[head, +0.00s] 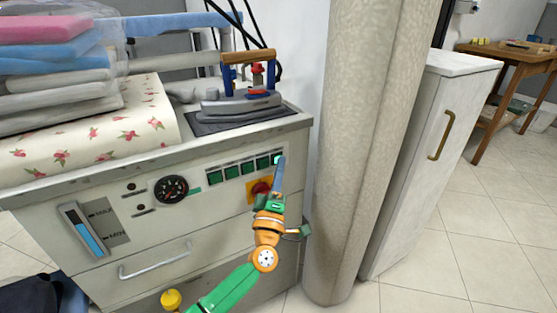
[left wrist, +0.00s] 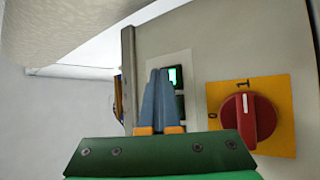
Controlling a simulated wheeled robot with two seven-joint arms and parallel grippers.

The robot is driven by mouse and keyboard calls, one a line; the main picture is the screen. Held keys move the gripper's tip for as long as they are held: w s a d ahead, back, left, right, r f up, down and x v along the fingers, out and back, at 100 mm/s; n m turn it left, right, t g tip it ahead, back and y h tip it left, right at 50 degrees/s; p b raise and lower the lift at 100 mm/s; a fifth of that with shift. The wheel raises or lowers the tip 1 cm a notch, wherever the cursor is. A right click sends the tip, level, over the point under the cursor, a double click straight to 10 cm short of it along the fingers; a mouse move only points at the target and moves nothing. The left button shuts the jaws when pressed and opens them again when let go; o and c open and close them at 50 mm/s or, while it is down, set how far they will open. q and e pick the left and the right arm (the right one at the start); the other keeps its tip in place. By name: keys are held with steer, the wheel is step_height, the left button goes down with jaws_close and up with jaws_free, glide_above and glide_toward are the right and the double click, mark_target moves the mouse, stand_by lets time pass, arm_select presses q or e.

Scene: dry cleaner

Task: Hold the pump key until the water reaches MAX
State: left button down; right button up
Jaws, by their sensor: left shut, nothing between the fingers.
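The station's front panel has a row of dark green keys (head: 232,170). The key at the right end (head: 277,159) glows bright, and it also shows lit beside my fingertips in the left wrist view (left wrist: 175,77). My left gripper (head: 279,164) is shut and empty, its blue fingertips at that end key. I cannot tell whether they press it. The water gauge (head: 88,236) at the panel's left holds blue water, its top between the MIN and MAX marks, a little below MAX. My right gripper is not in view.
A red rotary knob on a yellow plate (left wrist: 247,117) sits close to my left gripper. A round dial (head: 171,189) is left of the keys. An iron (head: 240,101) rests on top. A thick column (head: 357,150) stands to the right.

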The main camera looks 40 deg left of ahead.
arm_select(q)
steer(key=shift+s+d+p, duration=0.3)
steer(key=shift+d, duration=0.35)
steer(key=shift+d, duration=0.1)
steer(key=d, duration=0.1)
steer(key=s+d+p, duration=0.1)
steer(key=d, duration=0.1)
steer(key=s+d, duration=0.1)
steer(key=shift+d+p, duration=0.25)
steer(key=shift+p, duration=0.1)
steer(key=shift+f, duration=0.15)
